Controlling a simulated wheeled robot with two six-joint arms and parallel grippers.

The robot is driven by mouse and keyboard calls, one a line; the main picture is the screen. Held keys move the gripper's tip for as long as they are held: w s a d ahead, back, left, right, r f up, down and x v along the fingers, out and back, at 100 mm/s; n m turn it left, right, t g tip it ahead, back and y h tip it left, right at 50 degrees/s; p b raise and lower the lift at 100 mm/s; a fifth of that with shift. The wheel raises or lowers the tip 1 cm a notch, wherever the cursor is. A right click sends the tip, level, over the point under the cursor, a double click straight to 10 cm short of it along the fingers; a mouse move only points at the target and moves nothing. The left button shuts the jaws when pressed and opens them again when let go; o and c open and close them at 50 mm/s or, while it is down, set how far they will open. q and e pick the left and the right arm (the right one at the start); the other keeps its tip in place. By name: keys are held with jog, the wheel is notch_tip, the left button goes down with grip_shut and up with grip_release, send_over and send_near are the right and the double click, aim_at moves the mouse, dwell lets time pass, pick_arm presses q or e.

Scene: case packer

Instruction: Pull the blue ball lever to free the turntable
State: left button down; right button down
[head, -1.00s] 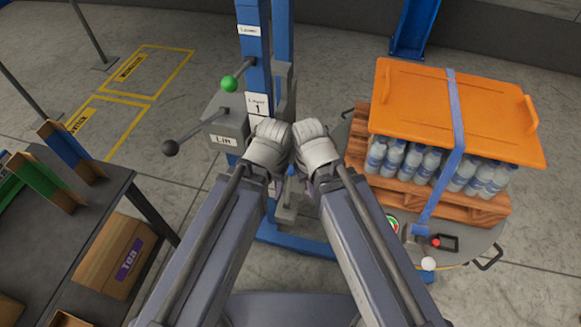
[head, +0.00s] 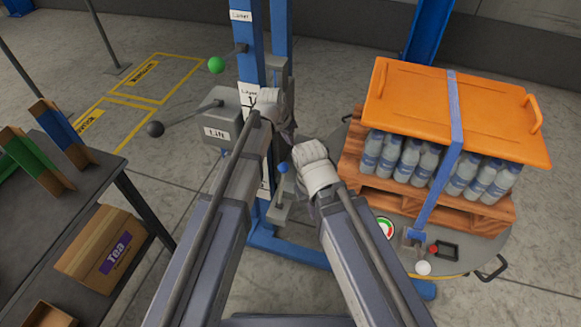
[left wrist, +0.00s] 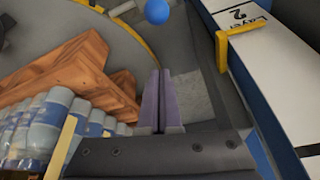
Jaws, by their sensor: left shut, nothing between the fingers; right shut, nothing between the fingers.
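The blue ball lever (head: 283,168) stands upright by the lift column, between my arms, its ball just left of my right gripper. The ball also shows at the top of the left wrist view (left wrist: 158,11), beyond my fingertips. My left gripper (head: 285,132) is above the ball in the head view, its fingers mostly hidden by the wrist. In the left wrist view its fingers (left wrist: 162,98) are together and empty. My right gripper (head: 303,158) is shut, close to the ball; I cannot tell whether they touch. The round grey turntable (head: 455,264) is at the right.
A wooden pallet (head: 470,215) with strapped bottles under an orange tray (head: 455,115) stands on the turntable. The blue column (head: 250,50) carries a Lift box (head: 217,120) and levers with a green ball (head: 216,65) and a black ball (head: 155,128). A dark shelf (head: 105,185) is left.

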pick_arm(q)
jog(key=shift+f, duration=0.1)
dwell(0.3)
jog(key=b+x, duration=1)
jog(key=x, duration=0.1)
jog(key=s+a, duration=0.1)
jog(key=s+a+r, duration=0.1)
jog(key=s, duration=0.1)
jog(key=shift+s+a+p, duration=0.25)
jog(key=shift+s+p, duration=0.1)
